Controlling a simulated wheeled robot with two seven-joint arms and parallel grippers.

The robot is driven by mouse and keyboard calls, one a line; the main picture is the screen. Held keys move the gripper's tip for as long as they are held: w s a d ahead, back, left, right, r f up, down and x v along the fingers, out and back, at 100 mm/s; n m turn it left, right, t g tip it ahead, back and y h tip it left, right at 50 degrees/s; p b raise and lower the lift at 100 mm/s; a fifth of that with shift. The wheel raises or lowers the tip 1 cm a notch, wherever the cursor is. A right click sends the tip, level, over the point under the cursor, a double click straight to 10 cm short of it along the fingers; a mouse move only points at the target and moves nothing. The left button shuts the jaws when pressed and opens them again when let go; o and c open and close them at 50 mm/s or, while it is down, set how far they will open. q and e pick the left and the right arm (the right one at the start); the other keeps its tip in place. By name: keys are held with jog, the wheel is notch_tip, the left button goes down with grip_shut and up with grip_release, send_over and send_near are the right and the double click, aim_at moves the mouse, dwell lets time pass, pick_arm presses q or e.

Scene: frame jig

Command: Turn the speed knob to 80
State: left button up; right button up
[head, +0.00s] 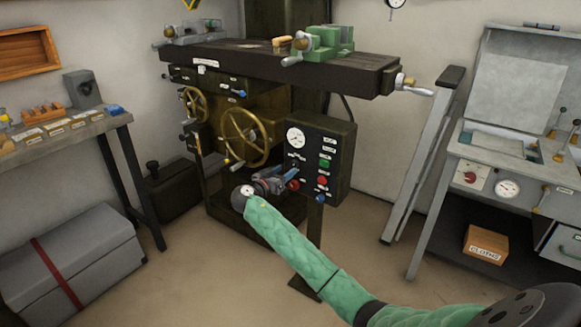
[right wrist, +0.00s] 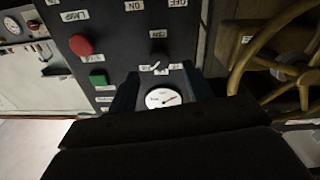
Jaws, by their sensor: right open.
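The control panel (head: 330,150) stands at the right of the milling machine. A round white dial gauge (head: 296,137) is at its upper left, and it also shows in the right wrist view (right wrist: 163,98). Below the gauge on the panel is a small dark knob (head: 293,160) with white labels around it; in the right wrist view the knob (right wrist: 156,62) is dim and its setting cannot be read. My right gripper (head: 289,176) is open just in front of the panel. Its fingers (right wrist: 160,74) stand either side of the knob, with nothing visibly gripped. Contact cannot be told.
A green button (head: 324,163) and a red button (head: 322,181) sit on the panel's right side. A brass handwheel (head: 243,137) is left of the panel. A grey bench (head: 513,158) stands at right. Open floor lies in front.

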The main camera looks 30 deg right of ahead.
aim_at(292, 165)
jog(key=shift+x, duration=2.3)
jog(key=c, duration=1)
jog(key=shift+o, duration=0.2)
